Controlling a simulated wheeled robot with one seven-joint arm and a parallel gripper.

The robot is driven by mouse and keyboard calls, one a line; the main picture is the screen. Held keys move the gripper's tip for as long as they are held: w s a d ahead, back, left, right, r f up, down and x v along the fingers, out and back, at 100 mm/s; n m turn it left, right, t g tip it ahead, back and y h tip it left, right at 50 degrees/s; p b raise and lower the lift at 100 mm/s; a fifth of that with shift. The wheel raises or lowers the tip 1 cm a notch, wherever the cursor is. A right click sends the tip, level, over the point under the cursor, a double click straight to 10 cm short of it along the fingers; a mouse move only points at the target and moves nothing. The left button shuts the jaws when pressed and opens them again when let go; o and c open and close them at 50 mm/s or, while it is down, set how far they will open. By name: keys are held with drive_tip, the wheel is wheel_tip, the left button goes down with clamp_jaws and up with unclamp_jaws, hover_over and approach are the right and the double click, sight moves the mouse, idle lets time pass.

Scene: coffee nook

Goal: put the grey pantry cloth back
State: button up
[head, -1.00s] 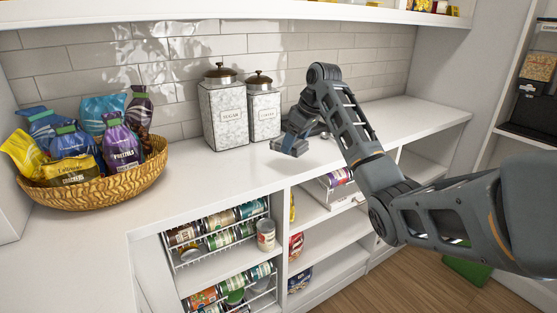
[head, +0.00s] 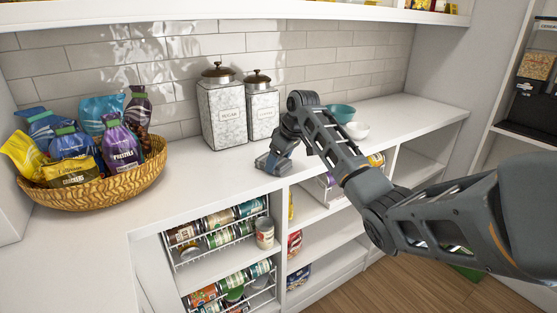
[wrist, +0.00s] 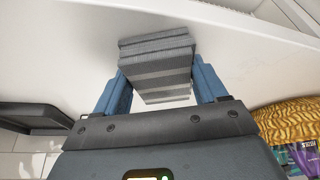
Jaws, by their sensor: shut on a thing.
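The grey pantry cloth (wrist: 160,55) is a folded, banded grey stack in the wrist view. It sits between the two blue fingers of my gripper (wrist: 158,80), which is shut on it. In the head view my gripper (head: 272,165) points down low over the white counter, close to its front edge and in front of the canisters. The cloth is not clearly distinguishable there. I cannot tell whether it touches the counter.
Two marbled canisters (head: 222,115) stand behind my gripper. A wicker basket (head: 110,188) of snack bags is at the left. A teal bowl (head: 341,113) and a white bowl (head: 357,130) stand beyond my arm. Cans fill racks (head: 218,233) below. The right counter end (head: 425,110) is clear.

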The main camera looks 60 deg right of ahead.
drive_tip(key=shift+f, duration=0.1)
drive_tip(key=o, duration=0.9)
drive_tip(key=shift+o, duration=0.2)
drive_tip(key=v, duration=1.2)
drive_tip(key=shift+b, duration=0.4)
